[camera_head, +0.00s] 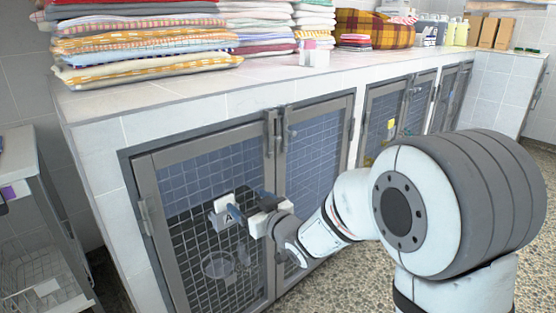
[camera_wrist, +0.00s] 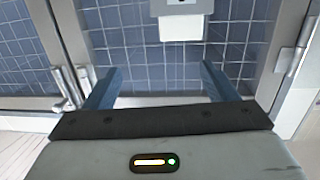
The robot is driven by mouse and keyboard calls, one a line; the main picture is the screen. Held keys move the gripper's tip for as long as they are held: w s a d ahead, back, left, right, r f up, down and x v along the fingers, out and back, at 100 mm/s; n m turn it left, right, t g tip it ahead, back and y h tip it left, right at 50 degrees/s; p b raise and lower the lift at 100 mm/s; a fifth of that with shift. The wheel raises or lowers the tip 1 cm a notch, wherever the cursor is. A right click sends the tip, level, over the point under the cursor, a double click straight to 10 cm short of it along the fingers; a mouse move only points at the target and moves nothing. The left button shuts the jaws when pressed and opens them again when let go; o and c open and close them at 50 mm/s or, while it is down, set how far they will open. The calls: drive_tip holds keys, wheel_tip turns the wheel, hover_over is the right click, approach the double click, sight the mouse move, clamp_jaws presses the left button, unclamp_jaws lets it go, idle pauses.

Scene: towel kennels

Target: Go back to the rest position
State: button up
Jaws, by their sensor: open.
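My gripper (camera_head: 238,207) is in front of the left kennel door (camera_head: 190,160), beside a small white tag marked "A" (camera_head: 226,217) on its mesh. In the wrist view my gripper (camera_wrist: 158,78) shows two blue fingers spread wide, with nothing between them. A grey and white holder (camera_wrist: 180,25) is just beyond the fingertips, toward the top of that view. Whether a finger touches the door or tag cannot be told. My arm is stretched out to the left, low along the kennel fronts.
Kennel doors with latches (camera_head: 272,130) line the counter front and look shut. Folded towels (camera_head: 140,45) and a small white box (camera_head: 314,55) are on the countertop (camera_head: 190,86). A shelf cart (camera_head: 25,190) stands at left. The speckled floor (camera_head: 350,280) is open around my arm.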

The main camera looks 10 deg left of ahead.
drive_tip(key=s+d+r+m+g+h+p, duration=0.1)
drive_tip(key=s+d+r+m+h+p, duration=0.3)
drive_tip(key=d+r+p, duration=0.5)
drive_tip(key=s+d+r+m+g+h+p, duration=0.1)
drive_tip(key=d+r+h+p, duration=0.55)
drive_tip(key=d, duration=0.45)
drive_tip(key=s+d+r+m+g+p, duration=0.1)
drive_tip(key=s+d+r+g+p, duration=0.1)
drive_tip(key=s, duration=0.5)
drive_tip(key=s+d+r+m+g+h+p, duration=0.1)
drive_tip(key=s+d+r+g+p, duration=0.2)
drive_tip(key=s+r+p, duration=0.3)
drive_tip(key=s+d+r+m+g+p, duration=0.2)
drive_tip(key=s+d+r+p, duration=0.2)
drive_tip(key=s+p, duration=0.2)
drive_tip(key=shift+s+d+r+g, duration=0.25)
drive_tip(key=shift+s+d+g, duration=0.05)
drive_tip(key=shift+s, duration=0.6)
